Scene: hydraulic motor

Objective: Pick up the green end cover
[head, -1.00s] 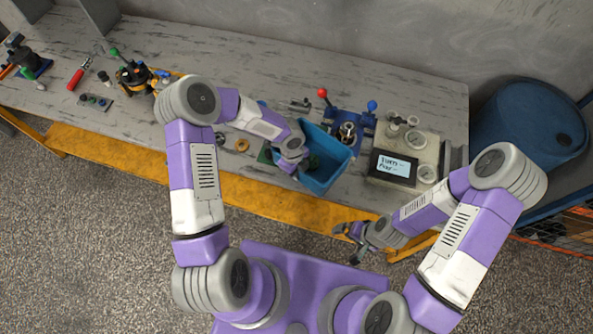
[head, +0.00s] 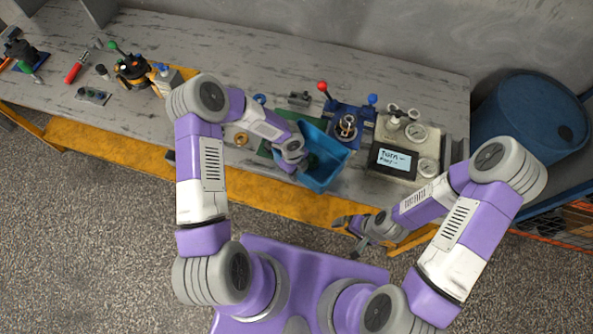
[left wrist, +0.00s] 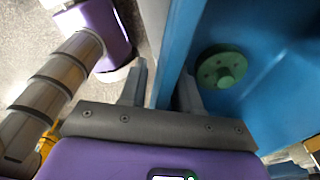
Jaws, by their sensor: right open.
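The green end cover (left wrist: 221,67) is a round disc with small holes. It lies inside the blue bin (left wrist: 278,90), to the right of my left gripper (left wrist: 163,88) in the left wrist view. In the head view, the cover (head: 313,161) is partly hidden by my left gripper (head: 302,165), which is at the bin's left side. My left gripper's fingers are apart with no cover between them; the bin's wall appears between them in the picture. My right gripper (head: 354,236) is open and empty in front of the bench, below the bin in the picture.
The bin stands near the bench's front edge. A blue fixture (head: 350,122) with red and blue knobs is behind it, and a device with a screen (head: 394,161) is to the right. Other parts stand on the left of the bench (head: 225,55).

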